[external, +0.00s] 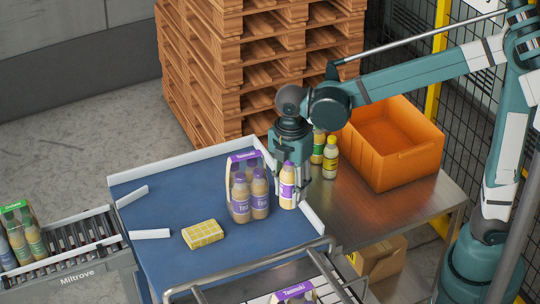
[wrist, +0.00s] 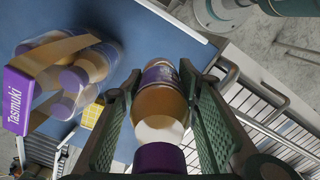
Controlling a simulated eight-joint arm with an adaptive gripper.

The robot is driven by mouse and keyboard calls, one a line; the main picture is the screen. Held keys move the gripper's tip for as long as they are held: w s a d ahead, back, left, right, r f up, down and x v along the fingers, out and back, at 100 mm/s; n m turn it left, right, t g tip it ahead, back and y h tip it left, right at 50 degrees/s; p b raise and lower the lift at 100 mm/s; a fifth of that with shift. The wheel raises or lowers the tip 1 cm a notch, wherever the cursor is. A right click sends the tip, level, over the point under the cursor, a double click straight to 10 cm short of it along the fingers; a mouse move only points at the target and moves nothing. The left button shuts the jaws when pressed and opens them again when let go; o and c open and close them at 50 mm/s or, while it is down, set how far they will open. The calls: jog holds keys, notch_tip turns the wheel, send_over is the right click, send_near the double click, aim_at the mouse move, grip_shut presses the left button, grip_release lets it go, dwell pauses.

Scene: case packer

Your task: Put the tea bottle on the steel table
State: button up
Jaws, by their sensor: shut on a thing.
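The tea bottle (external: 288,190), with a purple cap, a purple label and a tan drink, is upright at the right side of the blue table. My gripper (external: 291,168) comes down over it from above and is shut on its upper part. In the wrist view, the bottle (wrist: 160,103) sits between the two green finger pads, cap toward the camera. I cannot tell whether its base touches the blue surface. The steel table (external: 385,212) stands to the right, beyond a white rail.
A purple-topped pack of similar bottles (external: 250,194) stands just left of the held bottle. A yellow block (external: 203,234) lies on the blue table (external: 160,200). Two bottles (external: 330,160) and an orange crate (external: 392,165) occupy the steel table's back; its front is clear.

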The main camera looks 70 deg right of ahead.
aim_at(290, 178)
notch_tip(290, 178, up, 4)
jog(key=shift+r, duration=0.15)
jog(key=s+d+m, duration=0.3)
jog(key=d+m, duration=0.5)
jog(key=d, duration=1.3)
jog(key=s+d+m, duration=0.4)
jog(key=d+m, duration=0.4)
jog(key=d, duration=1.4)
notch_tip(290, 178, down, 23)
jog(key=shift+w+a+r+b, duration=0.15)
jog(key=shift+w+r+b, duration=0.1)
jog(key=shift+b, duration=0.1)
jog(key=shift+f, duration=2.95)
jog(key=shift+f, duration=0.1)
jog(key=shift+f, duration=1.95)
